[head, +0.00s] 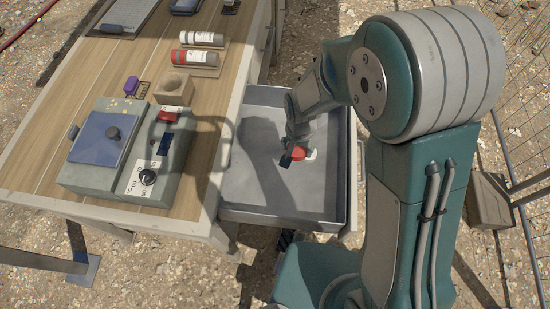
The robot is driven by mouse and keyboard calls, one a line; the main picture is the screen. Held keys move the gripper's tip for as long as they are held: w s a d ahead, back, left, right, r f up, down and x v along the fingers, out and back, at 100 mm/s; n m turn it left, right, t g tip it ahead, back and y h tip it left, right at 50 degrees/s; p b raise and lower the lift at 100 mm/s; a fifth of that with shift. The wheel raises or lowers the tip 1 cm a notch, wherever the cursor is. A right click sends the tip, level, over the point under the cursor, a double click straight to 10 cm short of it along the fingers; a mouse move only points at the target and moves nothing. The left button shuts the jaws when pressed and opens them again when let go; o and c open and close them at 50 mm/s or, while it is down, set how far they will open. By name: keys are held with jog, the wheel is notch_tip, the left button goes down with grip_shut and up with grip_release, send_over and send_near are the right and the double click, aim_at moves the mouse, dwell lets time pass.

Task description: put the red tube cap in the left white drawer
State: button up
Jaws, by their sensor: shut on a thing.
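The red tube cap (298,154) shows between my gripper's fingers, over the drawer. My gripper (293,157) points down and is shut on the cap. A small white part shows at the cap's right side. The white drawer (282,215) looks grey-white and stands pulled out from the right side of the wooden table. Its floor is otherwise bare. I cannot tell whether the cap touches the drawer floor or hangs above it. My arm hides part of the drawer's right and far walls.
The table (112,60) carries a grey device with a blue lid (98,139), a small wooden block (174,89), a purple item (131,86) and red and white tubes (196,59) on a rack. A wire fence (510,120) stands at the right. Gravel ground lies around.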

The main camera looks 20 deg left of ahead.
jog(key=s+a+f, duration=0.2)
jog(key=s+a, duration=0.3)
jog(key=s, duration=0.7)
send_over(305, 186)
jog(key=f, duration=0.9)
jog(key=shift+s+a, duration=0.25)
jog(key=shift+a, duration=0.1)
jog(key=shift+w+d+f, duration=0.1)
jog(key=shift+d+f, duration=0.05)
jog(key=shift+f, duration=0.1)
jog(key=shift+w+d+f, duration=0.1)
jog(key=shift+w+f, duration=0.05)
jog(key=shift+f, duration=0.8)
jog(key=shift+w+d+f, duration=0.1)
jog(key=shift+f, duration=0.8)
jog(key=o, duration=0.6)
